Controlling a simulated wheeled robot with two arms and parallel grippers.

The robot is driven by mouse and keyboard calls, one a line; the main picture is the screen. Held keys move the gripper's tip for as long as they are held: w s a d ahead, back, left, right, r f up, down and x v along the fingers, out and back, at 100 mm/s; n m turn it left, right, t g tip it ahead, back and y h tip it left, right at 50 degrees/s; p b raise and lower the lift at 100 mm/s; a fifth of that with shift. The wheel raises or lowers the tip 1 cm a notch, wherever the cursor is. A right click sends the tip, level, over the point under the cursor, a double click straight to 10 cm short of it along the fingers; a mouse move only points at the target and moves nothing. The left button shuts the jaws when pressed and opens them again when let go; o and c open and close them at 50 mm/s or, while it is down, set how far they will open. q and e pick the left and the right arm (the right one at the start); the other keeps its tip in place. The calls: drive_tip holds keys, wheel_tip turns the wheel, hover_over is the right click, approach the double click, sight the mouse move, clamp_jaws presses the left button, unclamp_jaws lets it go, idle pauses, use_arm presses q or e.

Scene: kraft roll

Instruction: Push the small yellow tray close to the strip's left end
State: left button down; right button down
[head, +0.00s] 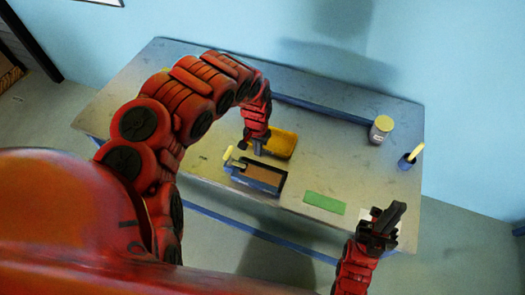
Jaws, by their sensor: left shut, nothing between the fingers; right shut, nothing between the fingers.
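The small yellow tray (284,143) lies on the table, right beside my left gripper (258,150). My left gripper points down at the tray's left side, shut and empty; I cannot tell whether it touches the tray. The arm and gripper hide part of the tray's left side. A brown strip-like surface (264,174) lies in a dark blue-edged holder just in front of the tray; I cannot tell if this is the strip. My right gripper (393,217) is shut and empty, near the table's front right edge.
A green rectangle (324,203) lies near the table's front edge. A pale-yellow-topped jar (381,130) and a blue cup with a light stick (408,161) stand at the right. A blue bar (330,114) runs along the back. The table (330,165) is clear right of the tray.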

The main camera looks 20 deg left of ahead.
sight(263, 156)
use_arm(q)
wheel_tip(263, 156, down, 6)
drive_tip(key=shift+s+f, duration=0.1)
drive_tip(key=shift+w+d+r+p, duration=0.15)
drive_tip(key=shift+w+p, duration=0.1)
drive_tip(key=shift+w, duration=0.25)
drive_tip(key=shift+w+d+r+p, duration=0.1)
drive_tip(key=shift+w+p, duration=0.15)
drive_tip(key=shift+w, duration=0.2)
drive_tip(key=shift+w+f, duration=0.1)
drive_tip(key=shift+w, duration=1.1)
